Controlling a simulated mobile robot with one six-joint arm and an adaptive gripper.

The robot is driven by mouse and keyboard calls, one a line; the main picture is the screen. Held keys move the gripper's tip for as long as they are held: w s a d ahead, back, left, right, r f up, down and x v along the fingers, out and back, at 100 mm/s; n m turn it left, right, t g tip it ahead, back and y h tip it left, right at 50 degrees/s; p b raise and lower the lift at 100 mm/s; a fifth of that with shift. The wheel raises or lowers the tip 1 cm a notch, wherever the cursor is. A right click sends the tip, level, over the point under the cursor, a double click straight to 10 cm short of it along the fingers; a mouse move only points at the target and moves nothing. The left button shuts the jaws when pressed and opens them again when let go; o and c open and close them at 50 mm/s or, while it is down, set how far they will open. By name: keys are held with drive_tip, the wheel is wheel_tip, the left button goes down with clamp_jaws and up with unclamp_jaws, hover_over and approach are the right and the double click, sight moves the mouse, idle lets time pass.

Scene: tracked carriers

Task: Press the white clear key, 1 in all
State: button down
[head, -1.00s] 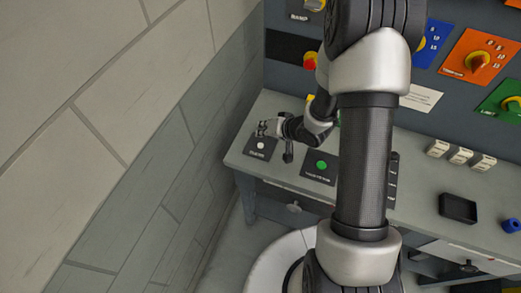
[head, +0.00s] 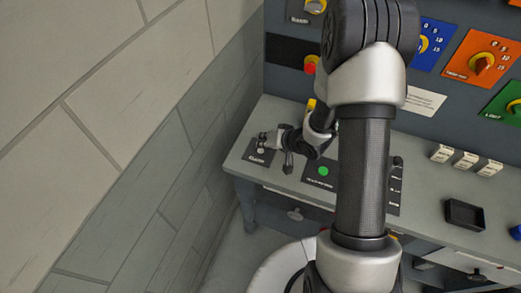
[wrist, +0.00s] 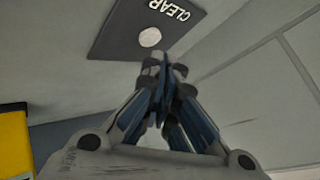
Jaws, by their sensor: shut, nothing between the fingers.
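The white clear key (wrist: 150,37) is a small round button on a dark plate marked CLEAR (wrist: 118,40). In the head view the key (head: 261,150) sits on its plate (head: 252,158) at the left end of the bench. My gripper (wrist: 161,64) is shut and empty, its fingertips just short of the key in the wrist picture. In the head view my gripper (head: 264,138) is right by the key and hides part of the plate. I cannot tell whether the fingertips touch the key.
A green button (head: 323,171) is on another dark plate right of the clear key. A wall (head: 170,170) rises close on the left. A yellow thing (wrist: 14,140) shows in the wrist view. White blocks (head: 465,160) and a black tray (head: 464,213) stand farther right.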

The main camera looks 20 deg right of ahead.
drive_tip(key=shift+f, duration=0.1)
idle(0.7)
drive_tip(key=shift+f, duration=0.35)
drive_tip(key=shift+f+b, duration=0.35)
drive_tip(key=shift+f, duration=0.1)
idle(0.6)
idle(0.3)
drive_tip(key=shift+r+p, duration=0.9)
wheel_tip(320, 180, up, 5)
drive_tip(key=p, duration=0.5)
idle(0.5)
